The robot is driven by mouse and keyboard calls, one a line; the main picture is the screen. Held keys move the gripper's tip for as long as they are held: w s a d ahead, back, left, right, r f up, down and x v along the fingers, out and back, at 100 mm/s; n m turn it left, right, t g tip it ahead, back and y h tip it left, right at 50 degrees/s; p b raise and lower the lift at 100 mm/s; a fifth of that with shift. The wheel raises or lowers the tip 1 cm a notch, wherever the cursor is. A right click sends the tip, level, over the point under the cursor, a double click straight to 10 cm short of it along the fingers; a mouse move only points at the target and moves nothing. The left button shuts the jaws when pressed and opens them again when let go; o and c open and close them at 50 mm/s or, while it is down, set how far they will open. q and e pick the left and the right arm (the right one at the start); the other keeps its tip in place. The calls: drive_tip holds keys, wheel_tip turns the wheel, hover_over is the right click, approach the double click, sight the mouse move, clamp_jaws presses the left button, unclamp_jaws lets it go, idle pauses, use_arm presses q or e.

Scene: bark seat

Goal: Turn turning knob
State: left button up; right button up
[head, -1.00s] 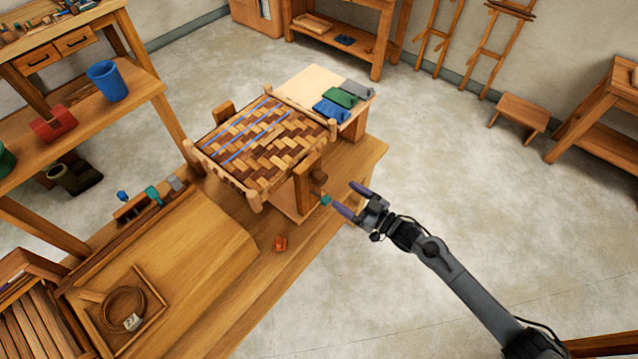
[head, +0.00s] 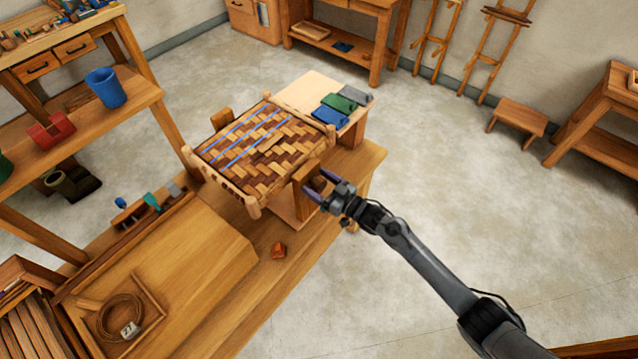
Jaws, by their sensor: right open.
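The woven bark seat (head: 262,145) rests on a stand on the wooden bench, with blue strips along its weave. A wooden post (head: 303,180) stands at its right side. The small dark wooden turning knob (head: 317,184) is on the outer side of this post, partly hidden by my gripper. My right gripper (head: 319,186) is open, its purple fingers at the knob, seemingly one on each side. I cannot tell whether they touch it. My left gripper is not in view.
An orange-brown block (head: 278,250) lies on the bench (head: 235,318) below the seat. Folded blue cloth (head: 330,116) and green cloth (head: 339,103) lie behind the seat. A coil (head: 121,313) sits in a tray at lower left.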

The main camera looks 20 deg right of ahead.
drive_tip(key=c, duration=1)
drive_tip(key=shift+o, duration=0.2)
